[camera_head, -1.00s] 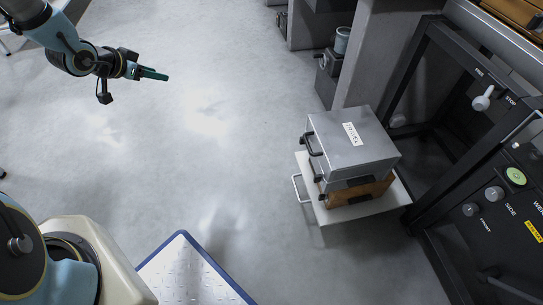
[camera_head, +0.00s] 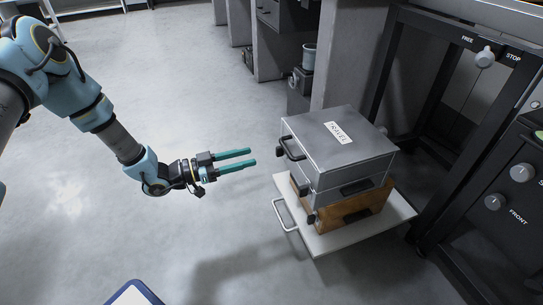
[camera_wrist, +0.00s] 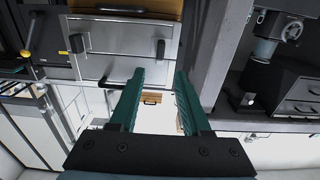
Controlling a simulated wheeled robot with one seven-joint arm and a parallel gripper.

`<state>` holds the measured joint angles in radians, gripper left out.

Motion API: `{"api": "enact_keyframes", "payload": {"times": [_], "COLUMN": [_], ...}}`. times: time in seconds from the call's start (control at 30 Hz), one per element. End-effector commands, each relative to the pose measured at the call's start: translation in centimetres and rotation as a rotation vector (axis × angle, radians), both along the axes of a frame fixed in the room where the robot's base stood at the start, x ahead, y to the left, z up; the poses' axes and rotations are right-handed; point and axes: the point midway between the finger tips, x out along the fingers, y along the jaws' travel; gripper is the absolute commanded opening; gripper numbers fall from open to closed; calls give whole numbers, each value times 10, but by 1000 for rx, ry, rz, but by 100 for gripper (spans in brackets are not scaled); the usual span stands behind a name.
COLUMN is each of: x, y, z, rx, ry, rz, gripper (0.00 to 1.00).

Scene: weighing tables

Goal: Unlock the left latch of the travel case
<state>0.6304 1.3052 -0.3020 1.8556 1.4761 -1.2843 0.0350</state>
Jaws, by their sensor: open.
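The travel case (camera_head: 345,165) is a grey metal case with a white TRAVEL label. Its handle side faces left, toward my gripper. It has a black handle (camera_head: 291,149) and two dark latches, a far one (camera_head: 281,153) and a near one (camera_head: 305,190). In the wrist view, which looks upside down, the case front (camera_wrist: 120,42) shows a latch (camera_wrist: 160,50) ahead between my fingertips and another latch (camera_wrist: 77,43) at left. The first seems to be the left latch. My gripper (camera_head: 252,157) is open and empty, apart from the case, its green fingers pointing at it.
The case lies on a brown wooden case (camera_head: 350,209) on a white pull-out shelf (camera_head: 345,240) with a metal handle. A dark-framed bench (camera_head: 470,205) with knobs stands at right. A grey pillar (camera_head: 340,60) is behind. Floor at left is clear.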

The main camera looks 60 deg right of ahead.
Motion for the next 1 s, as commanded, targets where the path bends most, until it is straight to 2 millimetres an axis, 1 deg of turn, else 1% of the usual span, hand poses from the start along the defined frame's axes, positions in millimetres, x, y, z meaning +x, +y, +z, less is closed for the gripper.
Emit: {"api": "enact_keyframes", "payload": {"times": [0.03, 0.2, 0.3, 0.43, 0.6, 0.87, 1.0], "x": [-7, -25, -35, -43, -48, -48, -48], "y": [-8, -35, -48, -60, -67, -68, -68], "z": [-3, -3, -3, -2, -1, 0, 0], "rx": [-1, 1, 1, 2, 2, 3, 3], "ry": [-1, -1, -1, -1, -1, -1, -1], "rz": [-4, -2, -1, -1, 1, 2, 2], "gripper": [48, 48, 48, 48, 48, 48, 32]}}
